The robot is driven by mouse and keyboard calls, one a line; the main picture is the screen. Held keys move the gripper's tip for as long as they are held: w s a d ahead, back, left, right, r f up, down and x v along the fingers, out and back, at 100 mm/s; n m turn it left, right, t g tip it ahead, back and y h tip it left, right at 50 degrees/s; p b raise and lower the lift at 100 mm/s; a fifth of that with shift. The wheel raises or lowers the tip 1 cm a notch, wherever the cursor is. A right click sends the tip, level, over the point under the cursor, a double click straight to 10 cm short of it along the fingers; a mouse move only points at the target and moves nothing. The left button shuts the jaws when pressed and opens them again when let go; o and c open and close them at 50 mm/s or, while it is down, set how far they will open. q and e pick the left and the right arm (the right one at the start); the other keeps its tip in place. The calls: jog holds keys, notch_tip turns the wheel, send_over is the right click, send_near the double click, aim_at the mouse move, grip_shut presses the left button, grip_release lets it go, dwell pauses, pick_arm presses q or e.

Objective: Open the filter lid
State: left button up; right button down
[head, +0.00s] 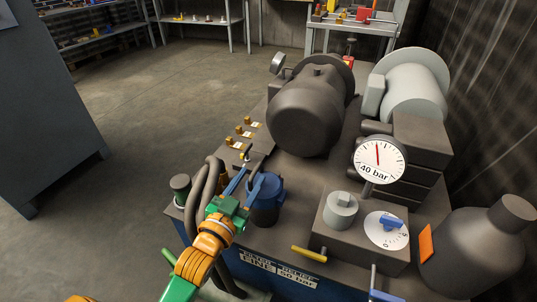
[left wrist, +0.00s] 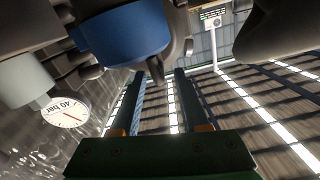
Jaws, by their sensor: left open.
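The filter is a blue canister (head: 267,205) with a blue lid on top, standing on the machine's front left part. The lid appears closed, though the gripper hides part of it. My left gripper (head: 247,178) is at the canister's left side with its blue fingers pointing away. In the left wrist view the gripper (left wrist: 160,74) is open, and a small dark tab (left wrist: 156,69) on the blue filter (left wrist: 125,36) shows near the gap between the fingertips. I cannot tell whether they touch.
A 40 bar gauge (head: 380,161) and a dial with a blue knob (head: 388,229) stand to the right. Dark hoses (head: 206,181) run close left of the gripper. A dark motor (head: 306,115) is behind. A grey cabinet (head: 45,120) is at left, with open floor between.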

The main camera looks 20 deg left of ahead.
aim_at(260, 163)
pick_arm(q)
jog(key=w, duration=0.3)
jog(key=w+b, duration=0.1)
jog(key=w, duration=0.3)
jog(key=shift+a+r, duration=0.15)
jog(key=shift+c, duration=0.2)
grip_shut()
dwell(1.0)
